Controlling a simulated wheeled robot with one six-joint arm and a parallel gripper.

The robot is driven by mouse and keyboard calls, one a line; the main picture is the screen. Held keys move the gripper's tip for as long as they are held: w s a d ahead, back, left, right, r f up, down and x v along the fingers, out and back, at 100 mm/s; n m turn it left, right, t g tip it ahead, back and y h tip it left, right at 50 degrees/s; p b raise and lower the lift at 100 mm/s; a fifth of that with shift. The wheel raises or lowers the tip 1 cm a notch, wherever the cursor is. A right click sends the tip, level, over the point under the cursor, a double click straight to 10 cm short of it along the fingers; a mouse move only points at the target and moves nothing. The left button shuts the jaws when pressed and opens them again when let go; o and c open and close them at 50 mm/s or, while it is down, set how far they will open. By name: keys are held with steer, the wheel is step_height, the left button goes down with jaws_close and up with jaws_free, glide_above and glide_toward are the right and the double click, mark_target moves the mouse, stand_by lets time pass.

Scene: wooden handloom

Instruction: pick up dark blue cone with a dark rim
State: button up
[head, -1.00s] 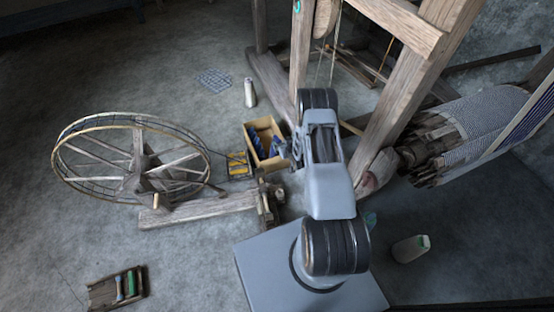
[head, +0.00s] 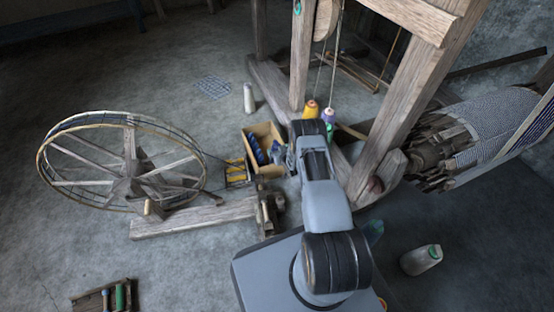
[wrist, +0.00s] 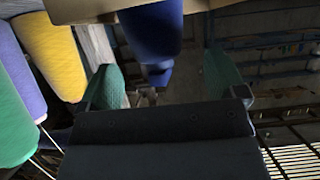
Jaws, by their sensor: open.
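A dark blue cone (wrist: 150,32) shows at the top middle of the wrist view, partly cut off by the frame edge. Its lower end looks darker; a rim is hard to make out. My gripper (wrist: 165,82) is open and empty, with one green-padded finger on each side below the cone. In the head view, blue things (head: 254,148) lie in a cardboard box (head: 270,173), and my gripper (head: 284,158) is at its right side. I cannot tell which blue thing is the cone in the wrist view.
A yellow cone (head: 310,109), a purple cone (head: 327,115) and a green cone (head: 329,128) stand right of the box, near the loom post (head: 299,60). A white bottle (head: 249,98) stands behind it. A spinning wheel (head: 125,165) stands to the left.

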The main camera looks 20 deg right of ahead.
mark_target(277, 148)
steer(key=b+x, duration=0.1)
steer(key=x, duration=0.1)
steer(key=b+x, duration=0.1)
steer(key=shift+w+d+f, duration=0.15)
steer(key=shift+w+f, duration=0.05)
steer(key=shift+f, duration=0.2)
steer(key=shift+w, duration=0.45)
steer(key=shift+c, duration=0.2)
steer(key=c, duration=1.5)
